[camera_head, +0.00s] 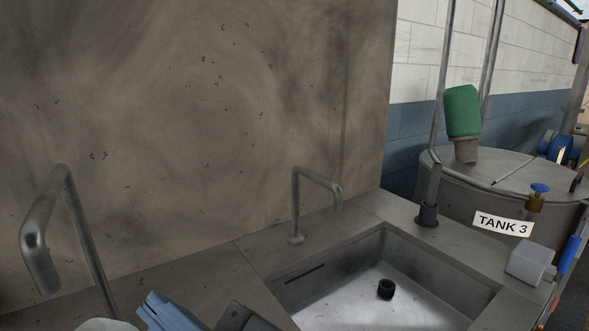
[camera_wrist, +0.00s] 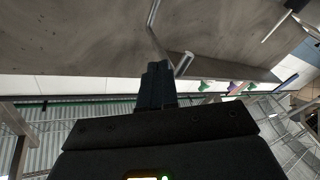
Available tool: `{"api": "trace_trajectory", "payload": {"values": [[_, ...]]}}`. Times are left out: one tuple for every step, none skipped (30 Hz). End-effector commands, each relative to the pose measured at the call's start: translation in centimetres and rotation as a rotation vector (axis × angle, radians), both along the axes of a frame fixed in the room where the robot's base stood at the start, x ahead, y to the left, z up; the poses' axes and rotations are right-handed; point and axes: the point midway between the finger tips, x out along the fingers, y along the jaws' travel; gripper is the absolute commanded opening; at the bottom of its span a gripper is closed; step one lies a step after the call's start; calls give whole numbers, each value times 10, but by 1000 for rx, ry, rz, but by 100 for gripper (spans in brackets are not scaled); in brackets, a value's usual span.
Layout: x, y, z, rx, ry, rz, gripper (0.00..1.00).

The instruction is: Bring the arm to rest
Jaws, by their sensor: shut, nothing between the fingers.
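My gripper (camera_wrist: 158,72) shows in the wrist view as a dark body with its two fingers together at the middle. It is shut and no object shows between the fingers. A bent metal spout (camera_wrist: 183,65) appears close beside the fingertips, but I cannot tell the gap.
A steel sink (camera_head: 345,300) with a dark round piece in it lies right of centre. One bent tap (camera_head: 297,205) stands behind it, another (camera_head: 65,215) at left. A blue item (camera_head: 170,312) is cut off below. TANK 3 (camera_head: 520,195) stands at right.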

Motion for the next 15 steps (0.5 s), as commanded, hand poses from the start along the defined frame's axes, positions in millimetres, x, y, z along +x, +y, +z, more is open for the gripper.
{"api": "trace_trajectory", "payload": {"values": [[0,-11,-11,53,67,-55,0],[1,-19,-17,83,100,-91,0],[1,-30,-26,121,144,-138,0],[1,-38,-32,150,175,-172,0],[0,-46,-39,176,206,-207,0],[-2,-58,-49,209,246,-254,0],[-4,-67,-57,232,275,-289,0],[-7,-75,-65,254,303,-322,0],[-11,-87,-76,282,337,-368,0],[-15,-97,-84,300,361,-403,0],[-20,-106,-92,318,384,-436,0],[-27,-118,-103,339,415,-481,0],[-33,-128,-111,353,435,-514,0],[-39,-137,-118,367,454,-547,0],[-48,-149,-128,382,478,-589,0]]}}
